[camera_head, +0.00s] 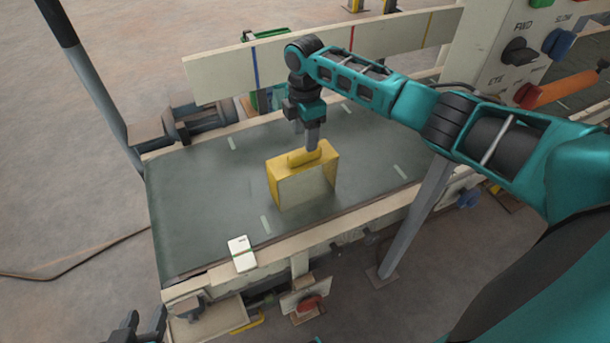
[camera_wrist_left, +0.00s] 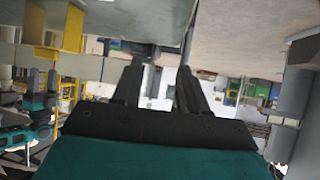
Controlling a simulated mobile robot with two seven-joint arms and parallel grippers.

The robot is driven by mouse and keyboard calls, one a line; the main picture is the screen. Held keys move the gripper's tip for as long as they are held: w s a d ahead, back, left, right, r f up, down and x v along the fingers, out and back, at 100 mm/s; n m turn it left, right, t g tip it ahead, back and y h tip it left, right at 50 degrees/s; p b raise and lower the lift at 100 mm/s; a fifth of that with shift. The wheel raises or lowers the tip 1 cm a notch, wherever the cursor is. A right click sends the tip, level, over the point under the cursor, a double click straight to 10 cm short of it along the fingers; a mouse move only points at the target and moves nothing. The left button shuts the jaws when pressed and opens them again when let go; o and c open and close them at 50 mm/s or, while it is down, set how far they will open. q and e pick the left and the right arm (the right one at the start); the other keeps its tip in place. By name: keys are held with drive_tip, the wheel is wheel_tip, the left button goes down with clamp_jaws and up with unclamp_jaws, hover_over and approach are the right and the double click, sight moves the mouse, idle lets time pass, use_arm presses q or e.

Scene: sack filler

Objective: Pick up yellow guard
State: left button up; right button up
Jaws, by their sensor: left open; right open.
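The yellow guard (camera_head: 274,184) stands on the dark conveyor belt (camera_head: 195,195) in the head view. I cannot tell whether the fingers touch or straddle the handle. My left gripper (camera_head: 137,326) is low at the bottom left edge of the head view, away from the guard. In the left wrist view its two fingers (camera_wrist_left: 158,88) are apart with nothing between them.
A small white box (camera_head: 242,254) sits on the conveyor's near rail. A pale side board (camera_head: 300,52) runs behind the belt. A control panel (camera_head: 520,50) with knobs and buttons stands at the upper right. The belt left of the guard is clear.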

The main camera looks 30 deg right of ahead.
drive_tip(key=b, duration=0.6)
hover_over(303, 172)
drive_tip(key=w+d, duration=0.2)
drive_tip(key=w, duration=0.1)
drive_tip(key=shift+s+f, duration=0.2)
drive_tip(key=shift+f, duration=2.35)
clamp_jaws()
